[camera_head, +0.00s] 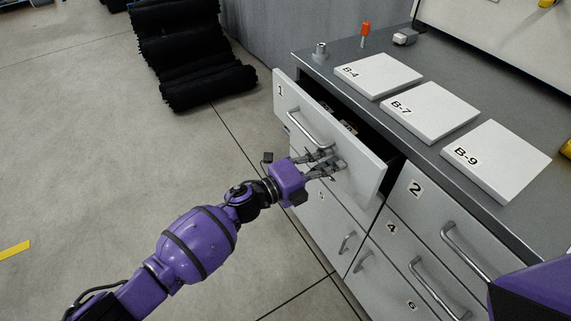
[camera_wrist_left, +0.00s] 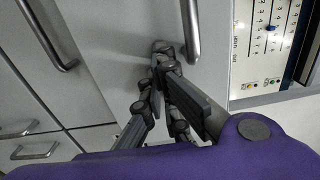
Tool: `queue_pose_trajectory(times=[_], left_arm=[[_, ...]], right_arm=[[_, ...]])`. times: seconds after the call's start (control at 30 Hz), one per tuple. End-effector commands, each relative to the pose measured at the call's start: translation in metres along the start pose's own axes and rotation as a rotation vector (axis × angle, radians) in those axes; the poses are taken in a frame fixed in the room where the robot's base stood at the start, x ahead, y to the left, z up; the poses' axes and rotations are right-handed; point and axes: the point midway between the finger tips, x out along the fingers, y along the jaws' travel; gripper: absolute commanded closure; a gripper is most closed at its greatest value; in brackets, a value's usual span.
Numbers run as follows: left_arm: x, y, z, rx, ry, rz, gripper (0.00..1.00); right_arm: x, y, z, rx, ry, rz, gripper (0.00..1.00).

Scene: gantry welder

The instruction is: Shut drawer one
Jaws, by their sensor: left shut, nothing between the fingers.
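Drawer one (camera_head: 362,180), a light grey front marked "1" with a bar handle (camera_head: 306,128), stands pulled out from the cabinet at its upper left. A dark gap shows behind its front, with some small contents inside. My left gripper (camera_head: 337,160) is shut and empty at the drawer's front face, below and to the right of the handle. In the left wrist view the shut fingers (camera_wrist_left: 164,52) are close to the pale front, beside the handle (camera_wrist_left: 191,30). Whether they touch the front I cannot tell. My right gripper is out of view.
Drawer two (camera_head: 408,205) and the other lower drawers look shut, with protruding handles. White plates B-4 (camera_head: 385,73), B-7 (camera_head: 440,108) and B-9 (camera_head: 508,160) lie on the grey top (camera_head: 310,62).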

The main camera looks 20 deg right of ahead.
Motion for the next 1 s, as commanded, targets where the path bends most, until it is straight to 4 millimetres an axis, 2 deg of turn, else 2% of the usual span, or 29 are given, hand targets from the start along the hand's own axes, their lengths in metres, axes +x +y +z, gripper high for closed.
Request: queue_pose_trajectory(times=[0.03,0.2,0.4,0.6,1.0], left_arm=[[0.012,0.003,-0.001,-0.002,0.001,0.000,1.00],[0.042,0.003,0.000,-0.001,0.000,0.000,1.00],[0.062,0.002,0.000,0.000,0.000,0.001,1.00],[0.070,0.001,0.000,0.000,-0.001,0.001,1.00],[0.070,-0.001,0.001,0.001,-0.002,-0.001,1.00]], right_arm=[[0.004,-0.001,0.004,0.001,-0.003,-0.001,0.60],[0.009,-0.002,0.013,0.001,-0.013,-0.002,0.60],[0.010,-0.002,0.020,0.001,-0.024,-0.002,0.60],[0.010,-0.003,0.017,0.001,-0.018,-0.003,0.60],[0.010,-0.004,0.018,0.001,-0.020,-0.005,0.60]])
